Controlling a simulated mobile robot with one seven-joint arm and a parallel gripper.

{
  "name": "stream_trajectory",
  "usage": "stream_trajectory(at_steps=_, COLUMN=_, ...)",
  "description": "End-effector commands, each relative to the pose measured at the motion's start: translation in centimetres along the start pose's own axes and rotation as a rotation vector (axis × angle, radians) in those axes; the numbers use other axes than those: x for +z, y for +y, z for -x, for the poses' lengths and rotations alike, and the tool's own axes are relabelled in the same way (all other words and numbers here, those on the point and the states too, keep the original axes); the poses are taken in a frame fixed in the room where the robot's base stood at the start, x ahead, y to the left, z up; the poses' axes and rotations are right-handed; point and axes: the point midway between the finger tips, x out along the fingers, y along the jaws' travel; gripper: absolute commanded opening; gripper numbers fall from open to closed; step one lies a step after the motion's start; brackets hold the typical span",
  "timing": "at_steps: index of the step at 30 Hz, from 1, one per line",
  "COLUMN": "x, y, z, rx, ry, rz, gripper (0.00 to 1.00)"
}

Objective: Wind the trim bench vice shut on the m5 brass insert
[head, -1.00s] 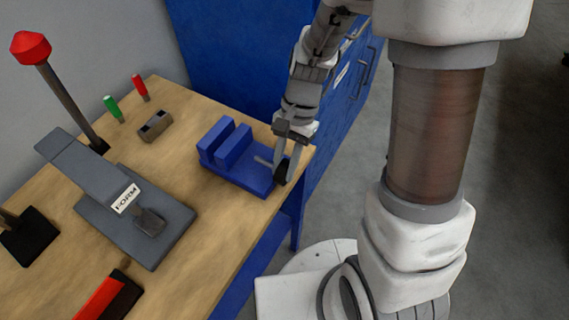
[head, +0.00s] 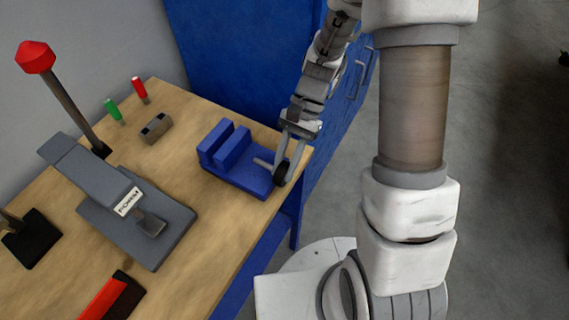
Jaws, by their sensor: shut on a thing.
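The blue bench vice (head: 243,175) stands near the right edge of the wooden bench. Its two upright jaws are on the left with a narrow gap between them. My gripper (head: 280,163) reaches down at the right end of the vice and is shut on the handwheel. I cannot make out the brass insert; the gap between the jaws is too small and shaded to show it.
A small grey block (head: 155,128) and green (head: 113,108) and red-handled (head: 139,88) tools are behind. A blue cabinet (head: 240,60) stands behind the bench.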

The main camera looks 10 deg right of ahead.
Motion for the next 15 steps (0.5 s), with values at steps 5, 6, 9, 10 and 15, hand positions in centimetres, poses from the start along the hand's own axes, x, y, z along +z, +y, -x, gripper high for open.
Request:
stream_trajectory(at_steps=5, x=0.0, y=0.0, z=0.03, rx=0.0, ry=0.001, rz=0.001, gripper=0.51)
stream_trajectory(at_steps=6, x=0.0, y=0.0, z=0.03, rx=0.0, ry=0.001, rz=0.0, gripper=0.57)
stream_trajectory(at_steps=9, x=0.0, y=-0.01, z=0.02, rx=0.0, ry=0.002, rz=0.0, gripper=0.57)
stream_trajectory(at_steps=10, x=0.0, y=0.0, z=0.02, rx=0.0, ry=0.002, rz=0.0, gripper=0.57)
stream_trajectory(at_steps=15, x=-0.01, y=-0.01, z=0.12, rx=-0.001, ry=0.002, rz=0.0, gripper=0.57)
